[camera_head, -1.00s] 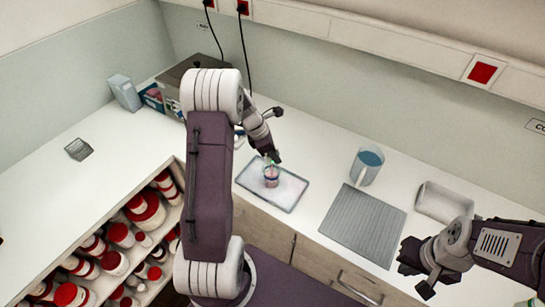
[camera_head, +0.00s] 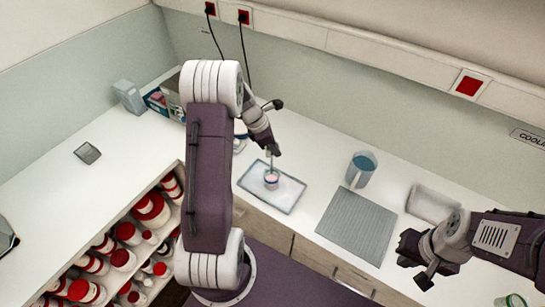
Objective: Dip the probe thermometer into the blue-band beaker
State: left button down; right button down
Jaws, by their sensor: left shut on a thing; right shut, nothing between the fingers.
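A small beaker (camera_head: 271,182) with pinkish contents and a bluish band stands upright on a shallow tray (camera_head: 287,208) on the counter. My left gripper (camera_head: 272,151) is directly above it, shut on the probe thermometer (camera_head: 271,163), of which only a thin, upright stem shows. The stem points down at the beaker's mouth. I cannot tell whether its tip is inside or just above the rim. My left arm passes in front of the counter to the left.
A ribbed grey mat (camera_head: 357,228) lies right of the tray. Behind it stands a jug of blue liquid (camera_head: 362,168), with a white tray (camera_head: 432,204) to the right. Shelves of red-lidded jars (camera_head: 127,233) are below left. The left counter is mostly clear.

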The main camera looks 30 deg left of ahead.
pick_arm(q)
jog(key=shift+r+p, duration=1.75)
jog(key=shift+r, duration=0.35)
jog(key=shift+f, duration=0.1)
jog(key=shift+r+m+p, duration=0.2)
jog(key=shift+m+p, duration=0.1)
jog(key=shift+m, duration=0.6)
jog(key=shift+f, duration=0.25)
